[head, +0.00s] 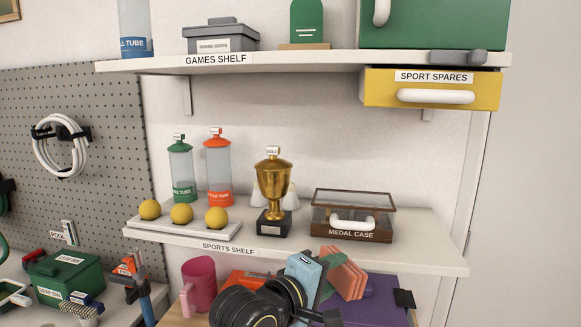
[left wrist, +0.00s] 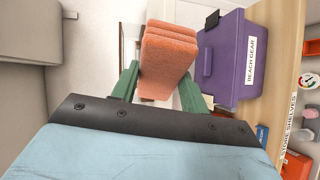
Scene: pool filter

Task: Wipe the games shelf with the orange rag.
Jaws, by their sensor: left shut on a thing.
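The games shelf (head: 300,62) is the white upper shelf in the head view, with its label on the front edge. The orange rag (head: 346,273) is folded into thick layers. My left gripper (head: 324,276) is shut on it, low in front of the sports shelf and well below the games shelf. The left wrist view shows the rag (left wrist: 168,50) between my green fingers (left wrist: 158,84). The fingertips are hard to make out in the head view. My right gripper is not in view.
A tube (head: 135,30), grey box (head: 220,38), green-fronted item (head: 306,22) and large green case (head: 432,25) stand on the games shelf. A yellow drawer (head: 430,91) hangs below its right end. The sports shelf (head: 300,248) holds a trophy (head: 273,185). A purple box (head: 375,300) is close by.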

